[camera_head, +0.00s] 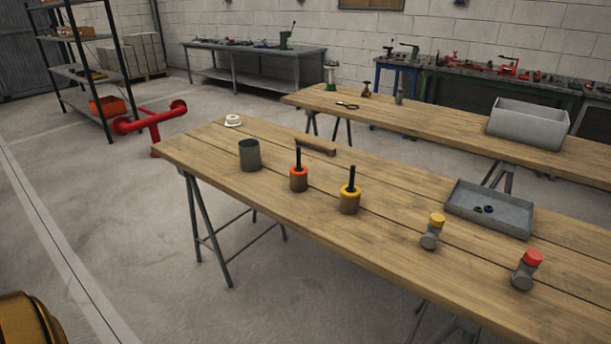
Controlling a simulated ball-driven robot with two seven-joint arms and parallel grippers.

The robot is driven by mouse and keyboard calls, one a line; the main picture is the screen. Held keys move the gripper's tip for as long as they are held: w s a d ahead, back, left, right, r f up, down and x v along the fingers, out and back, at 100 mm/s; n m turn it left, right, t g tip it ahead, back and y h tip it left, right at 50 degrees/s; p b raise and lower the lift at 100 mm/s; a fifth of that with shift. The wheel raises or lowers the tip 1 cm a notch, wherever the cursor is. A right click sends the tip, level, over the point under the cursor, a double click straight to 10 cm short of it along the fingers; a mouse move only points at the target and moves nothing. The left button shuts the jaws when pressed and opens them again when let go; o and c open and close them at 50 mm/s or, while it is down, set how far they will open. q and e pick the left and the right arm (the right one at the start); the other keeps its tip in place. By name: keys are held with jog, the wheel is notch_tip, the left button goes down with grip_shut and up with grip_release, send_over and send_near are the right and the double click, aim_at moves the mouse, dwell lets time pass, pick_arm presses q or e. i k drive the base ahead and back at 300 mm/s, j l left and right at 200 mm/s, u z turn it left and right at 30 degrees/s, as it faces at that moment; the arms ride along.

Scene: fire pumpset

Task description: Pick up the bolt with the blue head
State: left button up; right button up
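The wooden table (300,185) carries a shallow grey tray (505,197) at its right. In the tray lie two small dark pieces. The right one (488,209) looks blue and may be the bolt with the blue head. The left one (478,210) is darker, and its colour is hard to tell. Both are too small to make out a shank. Neither of my grippers is in view.
A red-topped fitting (527,268) and a yellow-topped fitting (434,231) stand before the tray. Orange (299,178) and yellow (349,199) collared parts with upright black rods and a dark cup (249,155) stand further left. A grey bin (527,124) is on the table behind.

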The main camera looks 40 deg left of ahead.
aim_at(350, 189)
jog(key=u, duration=0.8)
